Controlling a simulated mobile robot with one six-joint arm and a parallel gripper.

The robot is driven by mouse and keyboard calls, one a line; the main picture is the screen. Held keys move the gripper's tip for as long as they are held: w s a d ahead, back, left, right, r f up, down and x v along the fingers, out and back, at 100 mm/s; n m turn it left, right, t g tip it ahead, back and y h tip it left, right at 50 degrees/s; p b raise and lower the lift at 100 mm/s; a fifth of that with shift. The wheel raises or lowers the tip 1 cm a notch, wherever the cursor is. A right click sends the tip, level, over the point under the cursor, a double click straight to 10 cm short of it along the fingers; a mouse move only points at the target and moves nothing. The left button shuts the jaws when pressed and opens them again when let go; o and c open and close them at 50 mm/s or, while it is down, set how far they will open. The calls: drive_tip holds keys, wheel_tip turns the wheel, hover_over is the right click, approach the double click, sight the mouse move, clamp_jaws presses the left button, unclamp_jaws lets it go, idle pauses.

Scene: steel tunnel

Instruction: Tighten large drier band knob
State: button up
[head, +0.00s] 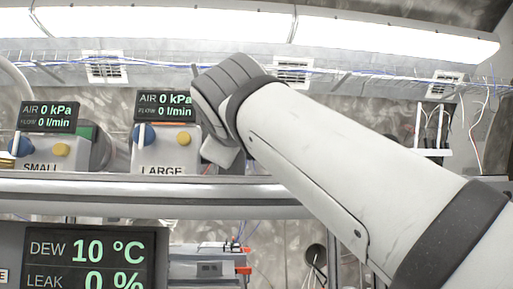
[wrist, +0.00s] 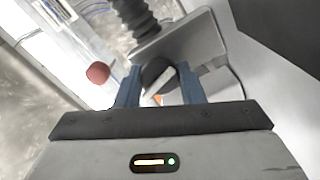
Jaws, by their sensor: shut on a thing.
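In the wrist view my gripper (wrist: 160,82) has its two blue-grey fingers on either side of a dark rounded knob (wrist: 154,72), shut on it. The knob sits by a grey plate (wrist: 182,40) below a black corrugated hose (wrist: 134,18). In the head view the drier unit labelled LARGE (head: 163,170) stands left of my wrist, with a blue knob and a yellow knob (head: 184,139) on its front. My arm hides what lies to its right, and my fingers and the held knob cannot be made out there.
A red ball-shaped knob (wrist: 97,73) is close left of my fingers. The unit labelled SMALL (head: 40,167) stands at the far left. A rail (head: 130,190) runs in front of both units. A display (head: 85,262) at lower left reads DEW 10 °C and LEAK 0 %.

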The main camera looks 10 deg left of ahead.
drive_tip(key=o, duration=1)
drive_tip(key=shift+s, duration=0.1)
drive_tip(key=b+v, duration=0.2)
drive_tip(key=v, duration=0.5)
drive_tip(key=shift+s, duration=0.35)
